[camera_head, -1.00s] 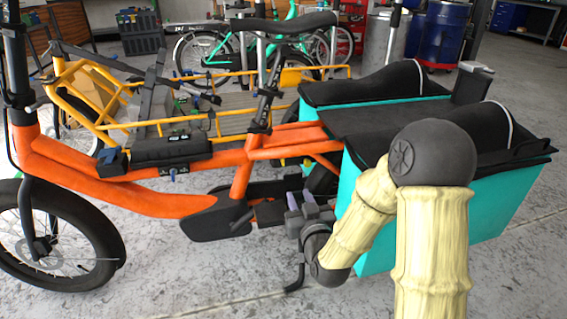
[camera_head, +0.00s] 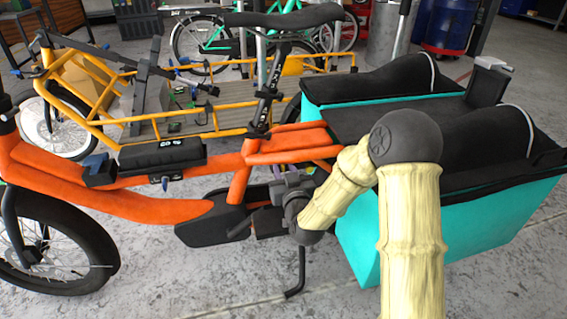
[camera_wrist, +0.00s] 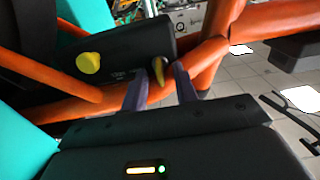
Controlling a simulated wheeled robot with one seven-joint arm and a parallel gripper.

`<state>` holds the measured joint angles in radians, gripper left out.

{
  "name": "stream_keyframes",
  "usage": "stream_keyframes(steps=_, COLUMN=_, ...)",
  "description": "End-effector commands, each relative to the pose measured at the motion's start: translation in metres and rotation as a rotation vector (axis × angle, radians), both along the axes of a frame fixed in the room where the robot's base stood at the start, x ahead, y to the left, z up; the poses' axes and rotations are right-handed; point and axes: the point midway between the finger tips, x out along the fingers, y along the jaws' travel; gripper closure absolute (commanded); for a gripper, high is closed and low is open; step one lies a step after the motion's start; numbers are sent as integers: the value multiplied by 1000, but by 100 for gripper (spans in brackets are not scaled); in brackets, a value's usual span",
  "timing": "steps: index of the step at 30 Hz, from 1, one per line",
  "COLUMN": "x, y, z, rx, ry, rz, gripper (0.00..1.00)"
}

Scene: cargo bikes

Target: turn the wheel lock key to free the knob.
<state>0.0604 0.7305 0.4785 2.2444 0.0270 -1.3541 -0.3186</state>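A black lock housing (camera_wrist: 125,48) sits along the orange bike frame in the wrist view. A round yellow knob (camera_wrist: 88,62) is on its left part. In the head view my gripper (camera_head: 284,181) is beside the lower frame near the rear; the knob and key cannot be made out there.
The orange cargo bike (camera_head: 150,205) stands across the floor with a teal rear box (camera_head: 450,235) beside my arm. Its kickstand (camera_head: 300,270) is below my gripper. A yellow-framed bike (camera_head: 225,132) stands behind. Front floor is clear.

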Motion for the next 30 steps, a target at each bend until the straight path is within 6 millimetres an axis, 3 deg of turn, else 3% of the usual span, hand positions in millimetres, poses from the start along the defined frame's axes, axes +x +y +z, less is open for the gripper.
stream_keyframes(steps=10, x=2, y=2, z=0, rx=0, ry=0, rz=1, gripper=71)
stream_keyframes(steps=15, x=2, y=2, z=0, rx=0, ry=0, rz=1, gripper=100)
stream_keyframes(steps=30, x=2, y=2, z=0, rx=53, ry=16, rz=1, gripper=100)
